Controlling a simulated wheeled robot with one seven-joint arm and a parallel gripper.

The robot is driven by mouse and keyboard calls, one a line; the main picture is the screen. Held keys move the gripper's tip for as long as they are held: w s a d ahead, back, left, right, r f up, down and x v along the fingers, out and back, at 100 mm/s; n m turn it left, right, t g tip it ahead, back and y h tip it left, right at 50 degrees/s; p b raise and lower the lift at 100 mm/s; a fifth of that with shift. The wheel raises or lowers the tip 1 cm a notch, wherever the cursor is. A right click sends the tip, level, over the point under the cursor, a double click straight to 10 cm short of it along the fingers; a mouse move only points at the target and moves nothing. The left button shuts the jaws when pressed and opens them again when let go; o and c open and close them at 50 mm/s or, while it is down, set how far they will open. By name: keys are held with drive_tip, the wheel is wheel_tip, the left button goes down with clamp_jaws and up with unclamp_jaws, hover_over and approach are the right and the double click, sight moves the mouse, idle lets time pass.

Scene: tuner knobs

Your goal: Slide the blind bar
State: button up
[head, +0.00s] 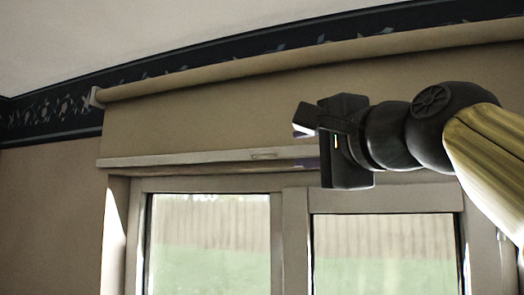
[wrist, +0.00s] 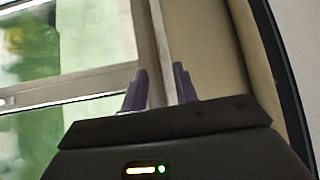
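The blind (head: 200,125) hangs as a beige panel over the top of the window, with the pale blind bar (head: 190,158) along its lower edge. A small handle-like detail (head: 264,155) shows on the bar. My gripper (head: 303,143) is at the bar's right part, one finger above the bar's line and one near it or below. In the wrist view, my gripper (wrist: 161,82) has its two purple-grey fingers apart. The pale bar (wrist: 165,45) runs up the picture between them. I cannot tell whether either finger touches it. My gripper hides part of the bar in the head view.
A roller tube (head: 250,68) runs along the top of the blind. The window frame (head: 292,240) with its panes lies below the bar. A dark patterned border (head: 50,118) runs along the wall under the ceiling. The bar's left stretch is clear.

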sight(262, 154)
drive_tip(key=p+x, duration=0.5)
drive_tip(key=x, duration=1)
drive_tip(key=shift+p, duration=0.35)
clamp_jaws()
